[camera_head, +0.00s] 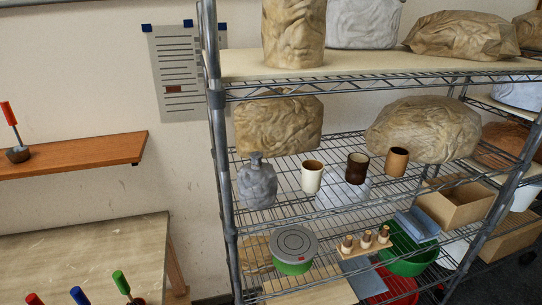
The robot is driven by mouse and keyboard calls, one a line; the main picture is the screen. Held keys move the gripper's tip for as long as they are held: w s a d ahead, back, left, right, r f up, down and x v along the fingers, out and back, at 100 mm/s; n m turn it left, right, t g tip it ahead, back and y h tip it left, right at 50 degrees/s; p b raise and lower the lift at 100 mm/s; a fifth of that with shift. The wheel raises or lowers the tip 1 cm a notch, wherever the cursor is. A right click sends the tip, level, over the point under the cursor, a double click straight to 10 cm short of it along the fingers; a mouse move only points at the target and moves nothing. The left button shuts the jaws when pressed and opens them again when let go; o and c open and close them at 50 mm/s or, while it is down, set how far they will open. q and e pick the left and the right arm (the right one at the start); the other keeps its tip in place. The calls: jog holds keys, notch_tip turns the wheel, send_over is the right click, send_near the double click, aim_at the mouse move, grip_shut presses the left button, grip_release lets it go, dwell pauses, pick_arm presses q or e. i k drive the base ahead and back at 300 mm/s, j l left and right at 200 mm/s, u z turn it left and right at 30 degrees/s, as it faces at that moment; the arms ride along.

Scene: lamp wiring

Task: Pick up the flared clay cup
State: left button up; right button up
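Three small cups stand upright in a row on the middle wire shelf. The left one is a cream cup (311,180) with a brown inside. The middle one is a dark brown cup (356,171). The right one is a tan, clay-coloured cup (397,163) with a dark opening. At this size I cannot tell for sure which of them is flared. Neither of my grippers is in view.
A grey lumpy bottle (258,184) stands left of the cups. Large wrapped bundles (278,124) and (422,130) sit behind them. A metal post (220,150) edges the rack at left. A cardboard box (458,203) and green-sided tin (293,249) sit lower.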

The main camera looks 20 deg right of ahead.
aim_at(312, 177)
jog(key=i+l+u, duration=0.2)
jog(key=l, duration=0.15)
jog(key=i+l+u, duration=0.2)
jog(key=l, duration=0.15)
jog(key=i+l+u, duration=0.1)
jog(key=l+u, duration=0.15)
jog(key=l, duration=0.15)
jog(key=i+l+u, duration=0.2)
jog(key=l, duration=0.2)
jog(key=l+u, duration=0.2)
jog(key=l, duration=0.25)
